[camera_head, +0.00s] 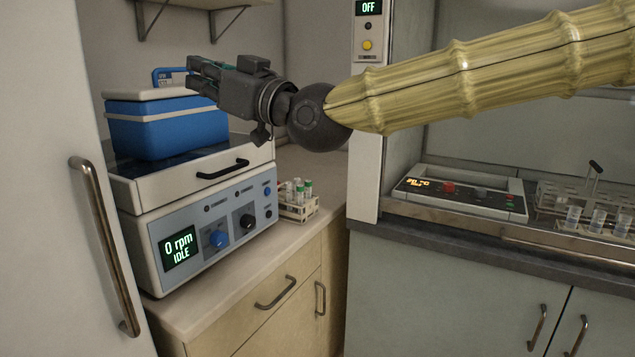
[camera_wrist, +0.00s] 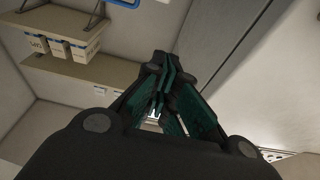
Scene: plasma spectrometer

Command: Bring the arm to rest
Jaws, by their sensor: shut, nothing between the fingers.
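My gripper (camera_head: 200,75) is at the upper left of the head view, at the end of my arm, which reaches in from the right edge. It points left, near the blue cool box on the centrifuge, and I cannot tell how far apart they are. In the wrist view, my gripper (camera_wrist: 158,105) has its teal-padded fingers drawn together, with nothing held between them.
A blue box with a white lid (camera_head: 168,128) sits on a centrifuge (camera_head: 210,228) reading "0 rpm IDLE". A tube rack (camera_head: 298,207) stands beside it. A fume hood with a hot plate (camera_head: 460,194) and glassware rack (camera_head: 590,202) is right. Shelves with boxes (camera_wrist: 72,48) show in the wrist view.

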